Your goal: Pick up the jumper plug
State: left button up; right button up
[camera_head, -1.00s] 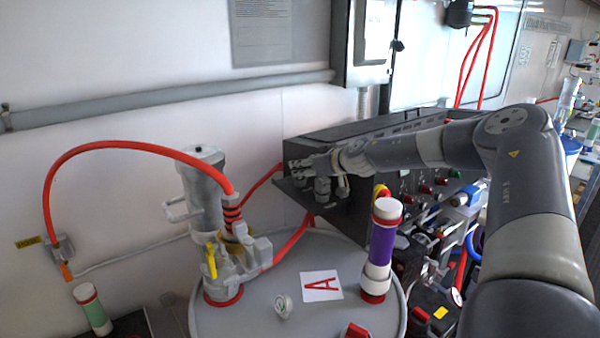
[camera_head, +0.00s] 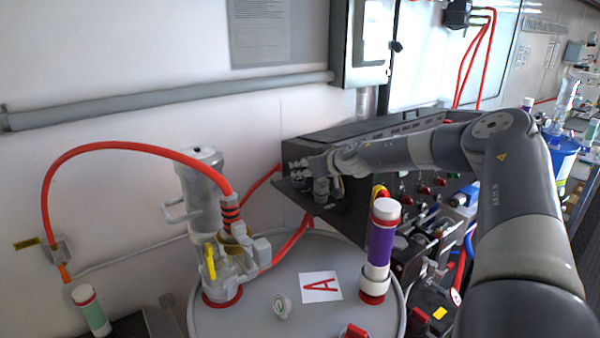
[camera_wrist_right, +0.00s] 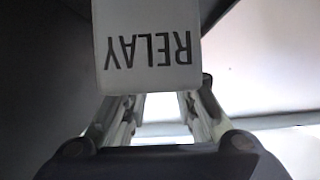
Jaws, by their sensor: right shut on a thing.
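My right gripper (camera_head: 322,166) reaches to the left end of the dark panel box (camera_head: 340,212), above its front ledge. In the right wrist view, my right gripper (camera_wrist_right: 158,100) has its two fingers on either side of a pale grey block (camera_wrist_right: 148,45) lettered RELAY, which reads upside down. The gripper is shut on this block. The block's far end is out of frame. I cannot tell from its lettering whether it is the jumper plug, and no other plug can be made out as one. My left gripper is not in view.
A grey drum (camera_head: 240,318) stands in front, with a purple-banded cylinder (camera_head: 381,245) and a grey pump fitting (camera_head: 205,190) on top. A red hose (camera_head: 120,148) arches to the wall at left. Cables and devices crowd the space right of the drum.

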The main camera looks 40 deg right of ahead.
jog(key=shift+r, duration=0.2)
jog(key=shift+w+r, duration=0.1)
jog(key=shift+r, duration=0.1)
notch_tip(320, 180, up, 22)
jog(key=p, duration=0.4)
jog(key=shift+r+p, duration=0.15)
jog(key=shift+p, duration=0.2)
jog(key=shift+f, duration=0.2)
